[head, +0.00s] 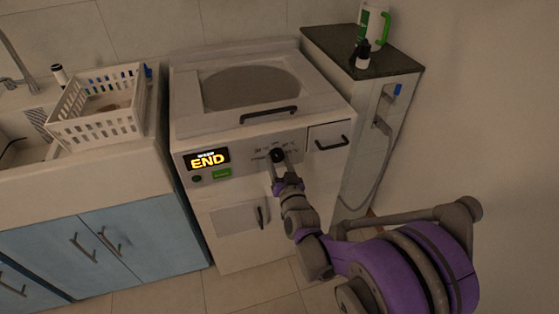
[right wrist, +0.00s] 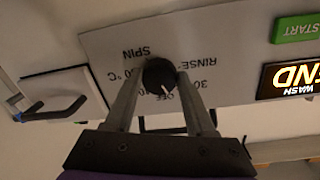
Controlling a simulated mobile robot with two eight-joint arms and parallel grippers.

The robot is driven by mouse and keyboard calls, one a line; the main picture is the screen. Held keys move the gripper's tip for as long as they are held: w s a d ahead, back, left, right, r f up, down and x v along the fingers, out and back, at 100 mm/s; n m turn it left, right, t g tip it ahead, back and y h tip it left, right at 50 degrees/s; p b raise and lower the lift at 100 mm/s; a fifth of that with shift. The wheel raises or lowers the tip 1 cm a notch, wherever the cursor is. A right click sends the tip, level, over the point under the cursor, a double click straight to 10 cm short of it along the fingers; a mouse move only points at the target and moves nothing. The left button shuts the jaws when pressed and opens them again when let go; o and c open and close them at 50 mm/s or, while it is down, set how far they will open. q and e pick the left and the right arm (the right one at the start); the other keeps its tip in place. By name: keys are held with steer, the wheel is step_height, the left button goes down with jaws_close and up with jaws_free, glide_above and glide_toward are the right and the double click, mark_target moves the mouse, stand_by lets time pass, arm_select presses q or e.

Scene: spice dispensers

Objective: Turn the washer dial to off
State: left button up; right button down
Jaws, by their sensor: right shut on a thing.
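The washer (head: 252,95) is a white machine with a sloping front panel and a display (head: 208,159) reading END. Its black round dial (head: 277,155) sits right of the display. In the right wrist view, which is upside down, the dial (right wrist: 159,74) lies between my fingers, with a white pointer line aimed toward the bottom of the picture. Labels SPIN, RINSE and temperatures surround it; "OFF" shows partly between the fingers below the dial. My right gripper (head: 278,161) is shut on the dial; it also shows in the right wrist view (right wrist: 160,84). My left gripper is not in view.
A green START button (head: 222,174) is below the display. A drawer handle (head: 332,143) is right of the dial, and a lid handle (head: 268,114) is above it. A white basket (head: 98,125) stands on the left counter. A narrow cabinet (head: 375,125) carries bottles at right.

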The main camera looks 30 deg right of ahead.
steer(key=shift+m+p, duration=0.9)
steer(key=shift+m, duration=1.2)
steer(key=shift+c, duration=1.2)
jaws_free()
steer(key=shift+a, duration=0.1)
steer(key=v, duration=1)
steer(key=shift+s, duration=0.45)
steer(key=shift+r, duration=0.1)
